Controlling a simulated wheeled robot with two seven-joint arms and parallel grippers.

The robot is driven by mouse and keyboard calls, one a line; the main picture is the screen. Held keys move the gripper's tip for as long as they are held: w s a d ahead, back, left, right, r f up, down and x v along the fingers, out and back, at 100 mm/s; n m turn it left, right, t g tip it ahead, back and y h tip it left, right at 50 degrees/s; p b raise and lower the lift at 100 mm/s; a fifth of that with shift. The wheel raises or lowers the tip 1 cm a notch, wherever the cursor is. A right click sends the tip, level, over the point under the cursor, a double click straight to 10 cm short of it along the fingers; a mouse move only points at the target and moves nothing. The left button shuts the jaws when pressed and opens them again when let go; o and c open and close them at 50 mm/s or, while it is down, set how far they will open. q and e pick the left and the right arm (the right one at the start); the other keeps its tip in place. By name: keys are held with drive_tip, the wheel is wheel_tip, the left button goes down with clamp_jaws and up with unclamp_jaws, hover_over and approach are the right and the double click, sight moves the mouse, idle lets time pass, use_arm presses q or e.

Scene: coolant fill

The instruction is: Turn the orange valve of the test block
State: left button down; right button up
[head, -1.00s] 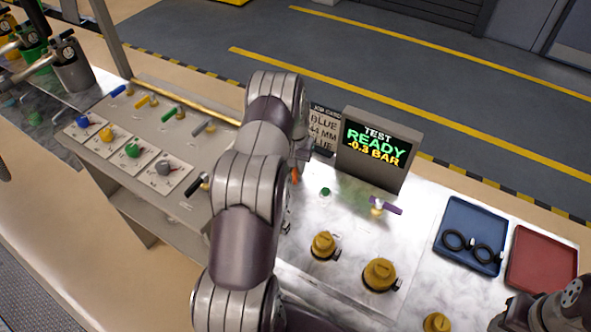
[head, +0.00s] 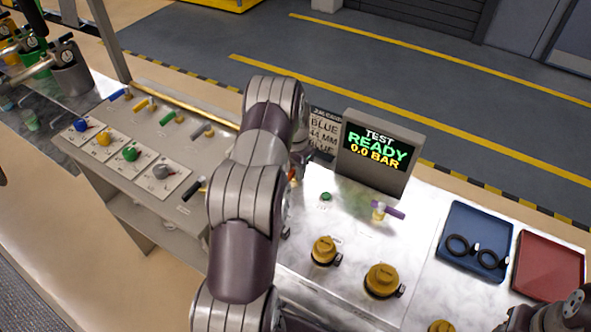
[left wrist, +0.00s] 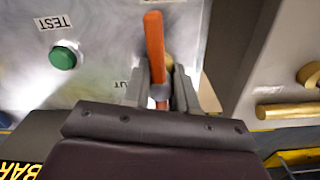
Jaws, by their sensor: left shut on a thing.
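The orange valve's lever (left wrist: 154,45) stands out between the fingers of my left gripper (left wrist: 160,92) in the left wrist view. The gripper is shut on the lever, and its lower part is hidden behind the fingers. In the head view my left arm covers most of the gripper, and only a small bit of orange (head: 292,177) shows beside it. The test block's display (head: 376,149) reads TEST READY, 0.0 BAR. A green button (head: 326,197) sits on the block, and it also shows in the left wrist view (left wrist: 63,57) by a TEST label.
A purple-handled valve (head: 388,210) and yellow-brown caps (head: 382,280) stand on the block to the right of my left arm. A blue tray (head: 473,262) with black rings and a red tray (head: 548,268) lie further right. A panel with coloured knobs (head: 131,154) is left.

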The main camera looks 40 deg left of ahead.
use_arm(q)
drive_tip(key=shift+w+a+r, duration=0.15)
drive_tip(key=shift+w+r, duration=0.05)
drive_tip(key=shift+r, duration=0.05)
drive_tip(key=c, duration=1.1)
unclamp_jaws()
drive_tip(key=shift+o, duration=1)
drive_tip(key=shift+s+f, duration=0.1)
drive_tip(key=shift+r, duration=0.35)
wheel_tip(320, 180, up, 6)
drive_tip(key=shift+r+b, duration=0.15)
drive_tip(key=shift+b, duration=0.95)
wheel_tip(320, 180, up, 6)
drive_tip(key=shift+f+p, duration=0.1)
drive_tip(key=shift+p, duration=1.15)
